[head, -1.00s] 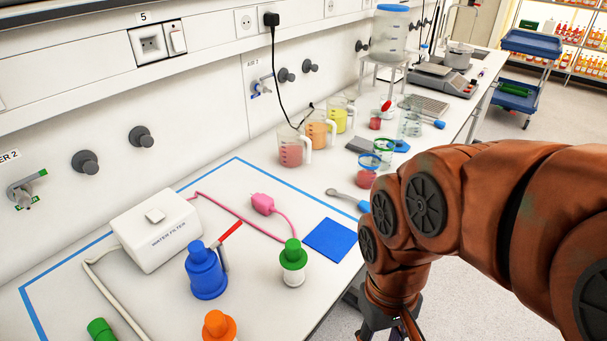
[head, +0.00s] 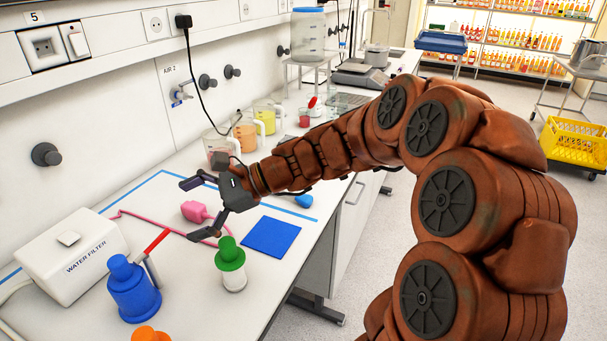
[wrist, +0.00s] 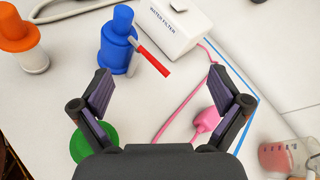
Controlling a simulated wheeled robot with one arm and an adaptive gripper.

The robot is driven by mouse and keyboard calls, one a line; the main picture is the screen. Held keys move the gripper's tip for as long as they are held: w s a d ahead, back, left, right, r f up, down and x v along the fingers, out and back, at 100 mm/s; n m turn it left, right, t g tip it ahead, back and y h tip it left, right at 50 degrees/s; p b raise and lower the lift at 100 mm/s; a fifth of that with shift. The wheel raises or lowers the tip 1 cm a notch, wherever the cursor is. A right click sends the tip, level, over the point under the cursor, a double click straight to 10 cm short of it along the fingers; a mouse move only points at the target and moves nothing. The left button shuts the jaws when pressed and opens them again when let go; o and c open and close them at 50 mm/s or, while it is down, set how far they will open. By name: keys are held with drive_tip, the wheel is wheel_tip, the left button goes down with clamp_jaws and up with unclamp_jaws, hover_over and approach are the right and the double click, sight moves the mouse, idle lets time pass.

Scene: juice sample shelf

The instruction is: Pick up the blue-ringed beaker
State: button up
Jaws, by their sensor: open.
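My gripper (head: 188,210) is open and empty over the near part of the bench, fingers pointing left in the head view. In the wrist view, the open fingers (wrist: 160,80) frame bare bench in front of the water filter. The blue-ringed beaker is not visible now. In the earlier head view, a small beaker with a blue rim and red contents stood beyond the blue mat, near a green-rimmed one. My arm now covers that area. The pink plug (head: 195,211) lies close to the gripper and also shows in the wrist view (wrist: 207,122).
A blue bottle (head: 134,292) and a green-capped bottle (head: 231,268) stand near the gripper. The water filter (head: 70,250) is at left. A blue mat (head: 271,237) lies near the bench's edge. Jugs of red (head: 216,147), orange (head: 244,133) and yellow (head: 264,118) liquid stand along the wall.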

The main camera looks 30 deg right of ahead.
drive_tip(key=w+d+m+t+h+b, duration=0.2)
drive_tip(key=w+d+m+t, duration=0.5)
drive_tip(key=d, duration=0.7)
drive_tip(key=w+d+m+t+h+b, duration=0.1)
drive_tip(key=w+d+m+t, duration=0.55)
drive_tip(key=d, duration=0.65)
drive_tip(key=d+f+h, duration=0.1)
drive_tip(key=d+f, duration=0.3)
drive_tip(key=d+f+m+g+h+p, duration=0.1)
drive_tip(key=d+f, duration=0.3)
drive_tip(key=s+d+f+g+h+p, duration=0.1)
drive_tip(key=d+f, duration=0.2)
drive_tip(key=shift+d+f, duration=0.4)
drive_tip(key=shift+w+f, duration=0.1)
drive_tip(key=shift+f, duration=0.05)
drive_tip(key=shift+w+a+p, duration=0.2)
drive_tip(key=shift+w+p, duration=0.1)
drive_tip(key=x, duration=0.2)
drive_tip(key=p+x, duration=0.1)
drive_tip(key=x, duration=0.2)
drive_tip(key=shift+w+a+r, duration=0.2)
drive_tip(key=shift+a+r, duration=0.05)
drive_tip(key=shift+a, duration=0.05)
drive_tip(key=shift+w+a+p, duration=0.25)
drive_tip(key=shift+w+p, duration=0.05)
drive_tip(key=shift+w, duration=0.3)
